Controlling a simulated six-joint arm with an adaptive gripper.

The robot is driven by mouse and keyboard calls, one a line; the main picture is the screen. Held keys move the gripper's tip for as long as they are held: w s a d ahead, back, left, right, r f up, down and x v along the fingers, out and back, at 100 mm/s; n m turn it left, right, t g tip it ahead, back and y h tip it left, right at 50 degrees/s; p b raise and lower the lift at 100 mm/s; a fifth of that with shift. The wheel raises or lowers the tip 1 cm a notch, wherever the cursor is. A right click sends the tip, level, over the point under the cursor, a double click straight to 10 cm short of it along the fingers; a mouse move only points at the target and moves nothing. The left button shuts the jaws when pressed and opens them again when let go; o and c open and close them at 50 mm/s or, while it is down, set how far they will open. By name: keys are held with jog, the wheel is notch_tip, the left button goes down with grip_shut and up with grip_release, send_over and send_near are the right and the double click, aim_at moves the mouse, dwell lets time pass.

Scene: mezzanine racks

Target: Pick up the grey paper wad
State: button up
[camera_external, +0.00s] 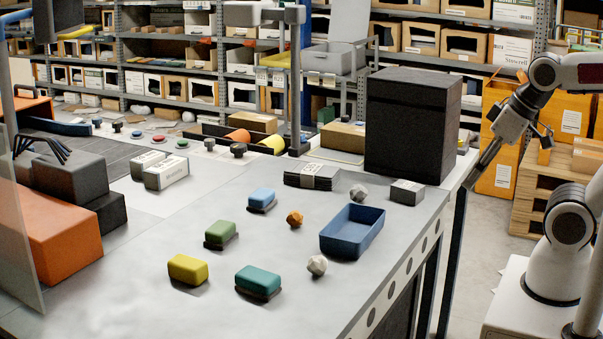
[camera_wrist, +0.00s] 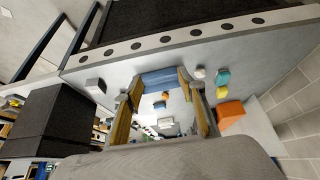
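A grey faceted paper wad (camera_external: 358,192) lies on the grey table, behind the blue tray (camera_external: 324,244) and left of a small grey box. A paler, whitish wad (camera_external: 316,266) lies in front of the tray, and a brown-orange wad (camera_external: 295,218) lies left of it. My gripper (camera_external: 472,184) is off the table's right edge, apart from all wads. In the wrist view my gripper (camera_wrist: 160,82) is open and empty, with the tray (camera_wrist: 160,79) showing between its fingers. The grey wad seems partly hidden by the left finger there.
A tall black box (camera_external: 412,125) stands at the table's right back corner, near the small grey box (camera_external: 407,192). Blue, green, teal and yellow blocks (camera_external: 187,268) lie left of the tray. Orange and dark boxes (camera_external: 50,235) fill the far left. Open table lies between.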

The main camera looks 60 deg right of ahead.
jog(key=shift+o, duration=0.4)
jog(key=shift+w, duration=0.1)
dwell(0.3)
jog(key=w+d+f+m+t+h, duration=0.1)
jog(key=w+d+f+m+t, duration=0.3)
jog(key=w, duration=0.6)
jog(key=w+d+f+g+h, duration=0.1)
jog(key=w+d, duration=0.6)
jog(key=w, duration=0.4)
jog(key=m+t+h, duration=0.1)
jog(key=m+t, duration=0.3)
send_near(365, 188)
jog(key=shift+w+a+r, duration=0.15)
jog(key=shift+w+a, duration=0.45)
jog(key=shift+w, duration=0.3)
jog(key=shift+d+f+m+t+h, duration=0.3)
jog(key=shift+d+f+t, duration=0.2)
jog(key=shift+d+f, duration=0.25)
jog(key=shift+a, duration=0.1)
jog(key=shift+f, duration=0.1)
jog(key=shift+x, duration=1.25)
